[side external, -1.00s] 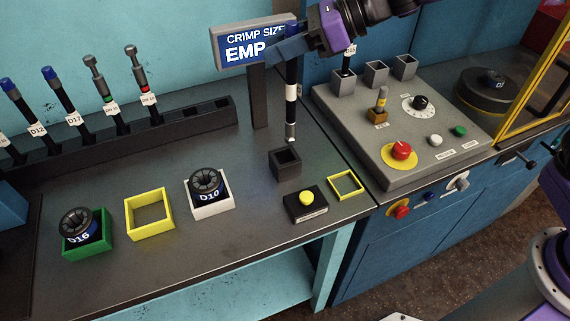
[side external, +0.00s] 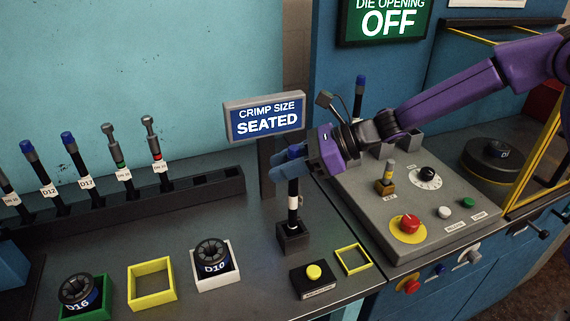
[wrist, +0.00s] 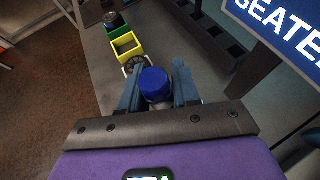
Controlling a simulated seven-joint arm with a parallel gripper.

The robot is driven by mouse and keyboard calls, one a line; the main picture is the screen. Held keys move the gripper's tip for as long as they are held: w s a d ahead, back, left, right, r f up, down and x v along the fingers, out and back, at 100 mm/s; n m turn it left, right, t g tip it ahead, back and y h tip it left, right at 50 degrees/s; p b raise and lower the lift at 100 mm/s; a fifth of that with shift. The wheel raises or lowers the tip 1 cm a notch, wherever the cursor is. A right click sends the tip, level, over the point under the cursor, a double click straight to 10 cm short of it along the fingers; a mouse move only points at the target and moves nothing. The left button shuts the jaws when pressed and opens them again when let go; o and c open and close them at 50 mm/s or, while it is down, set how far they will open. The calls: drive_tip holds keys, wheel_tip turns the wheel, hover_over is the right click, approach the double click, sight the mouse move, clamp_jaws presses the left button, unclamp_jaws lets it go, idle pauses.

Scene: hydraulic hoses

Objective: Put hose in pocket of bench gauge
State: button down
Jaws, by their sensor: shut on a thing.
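The hose (side external: 293,190) is black with a blue cap and a white band. It stands upright with its lower end inside the square black pocket of the bench gauge (side external: 293,238). My gripper (side external: 292,168) is shut on the hose near its top, just below the blue cap. In the wrist view the blue cap (wrist: 154,84) sits between the two fingers (wrist: 157,88). The gauge's sign (side external: 266,117) reads "CRIMP SIZE SEATED". The hose's lowest end is hidden in the pocket.
A rack (side external: 120,205) with several hoses and gauges stands at the back left. A black box with a yellow button (side external: 314,278) and a yellow square frame (side external: 353,260) lie in front of the pocket. A grey control panel (side external: 420,200) is at right. Die trays (side external: 152,288) stand at left.

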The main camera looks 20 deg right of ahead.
drive_tip(key=shift+f, duration=0.1)
drive_tip(key=c, duration=0.8)
unclamp_jaws()
drive_tip(key=v, duration=1.2)
